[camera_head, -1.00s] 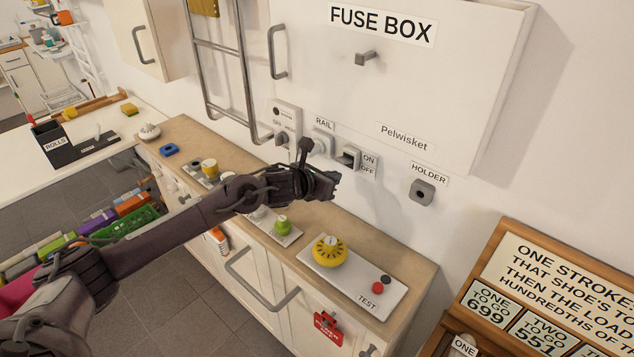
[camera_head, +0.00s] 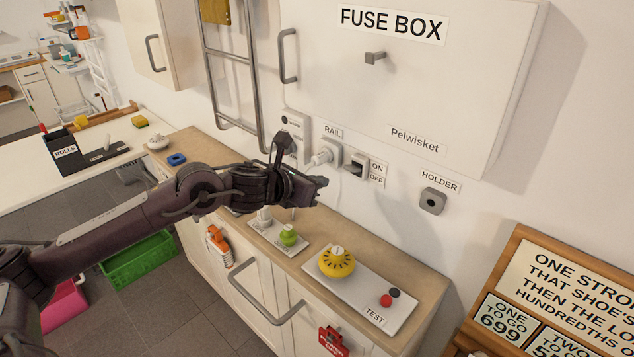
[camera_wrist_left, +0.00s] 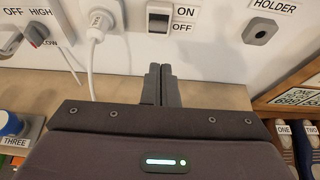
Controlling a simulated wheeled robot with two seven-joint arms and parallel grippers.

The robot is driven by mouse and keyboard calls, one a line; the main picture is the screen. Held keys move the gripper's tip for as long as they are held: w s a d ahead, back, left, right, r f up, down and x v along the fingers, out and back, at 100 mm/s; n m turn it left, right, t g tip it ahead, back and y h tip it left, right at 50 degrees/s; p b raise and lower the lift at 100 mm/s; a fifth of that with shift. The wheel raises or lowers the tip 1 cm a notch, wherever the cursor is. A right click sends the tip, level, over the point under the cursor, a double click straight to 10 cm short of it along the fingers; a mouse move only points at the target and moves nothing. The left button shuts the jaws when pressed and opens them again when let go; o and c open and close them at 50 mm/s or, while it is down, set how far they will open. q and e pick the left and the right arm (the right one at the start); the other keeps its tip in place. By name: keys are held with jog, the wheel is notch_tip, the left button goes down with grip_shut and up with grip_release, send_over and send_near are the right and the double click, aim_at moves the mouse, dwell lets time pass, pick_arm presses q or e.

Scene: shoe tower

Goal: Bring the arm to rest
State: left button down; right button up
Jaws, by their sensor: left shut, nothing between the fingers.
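My left arm comes in from the left in the head view. Its gripper (camera_head: 316,188) is in the air above the wooden counter (camera_head: 430,285), in front of the wall below the fuse box (camera_head: 400,80). In the left wrist view the two fingers (camera_wrist_left: 161,78) are together, shut and empty. They point toward the wall, below the ON/OFF switch (camera_wrist_left: 160,18), and look apart from it. My right gripper is not in view.
On the counter stand a yellow dial (camera_head: 337,262) on a white test plate (camera_head: 390,318) and a green knob (camera_head: 289,236). A holder (camera_head: 433,201) is on the wall to the right. A wooden sign board (camera_head: 540,290) stands at the right. A metal ladder (camera_head: 231,60) hangs behind.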

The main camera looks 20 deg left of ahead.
pick_arm(q)
jog(key=s+d+f+n+y, duration=0.1)
jog(key=s+d+f+n, duration=0.7)
jog(key=d+n, duration=0.45)
jog(key=s+a+f+n+g+y, duration=0.1)
jog(key=s+a+f+n+g, duration=0.2)
jog(key=s+n, duration=0.55)
jog(key=s+a+f+n+g+y, duration=0.1)
jog(key=s+a+f+n+g, duration=0.2)
jog(key=s+n, duration=0.5)
jog(key=s+a+f+n+g+y, duration=0.1)
jog(key=s+f+n+g, duration=0.2)
jog(key=s+f+n, duration=0.45)
notch_tip(320, 180, down, 28)
jog(key=n+g, duration=0.1)
jog(key=s+a+f, duration=0.2)
jog(key=s+f, duration=0.6)
jog(key=s, duration=0.1)
jog(key=s+a+f+g, duration=0.1)
jog(key=s+a+f, duration=0.1)
jog(key=s+f, duration=0.7)
jog(key=shift+s+y, duration=0.3)
jog(key=shift+s, duration=0.45)
